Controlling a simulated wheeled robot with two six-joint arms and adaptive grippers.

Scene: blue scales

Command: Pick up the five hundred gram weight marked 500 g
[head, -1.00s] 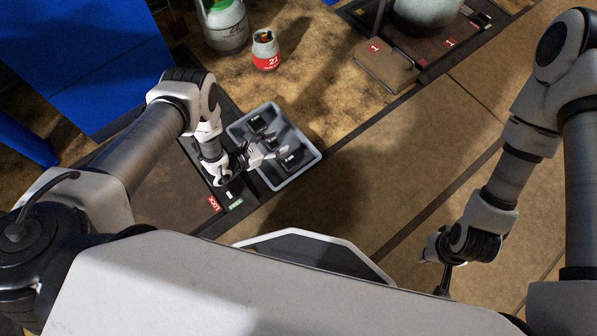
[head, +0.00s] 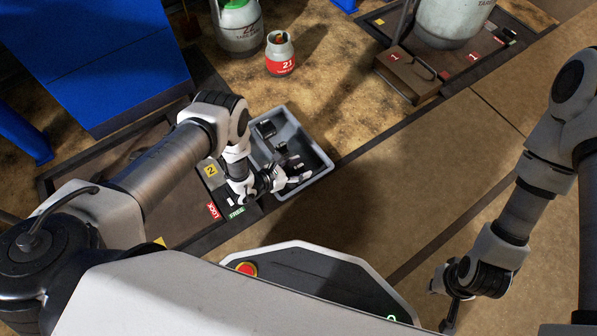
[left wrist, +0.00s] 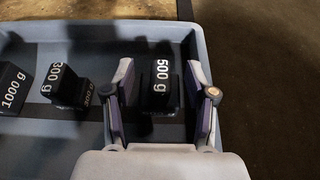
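The black weight marked 500 g (left wrist: 161,84) stands in a grey tray (left wrist: 88,31), between the two fingers of my left gripper (left wrist: 160,75) in the left wrist view. The fingers are apart, with a gap visible on each side of the weight. In the head view my left gripper (head: 296,178) is low over the near part of the tray (head: 321,154) and partly hides what lies there. My right gripper (head: 449,318) hangs at the lower right, far from the tray; its fingers are too small and dark to read.
Left of the 500 g weight are a 300 g weight (left wrist: 66,85) and a 1000 g weight (left wrist: 14,85). Floor right of the tray is clear.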

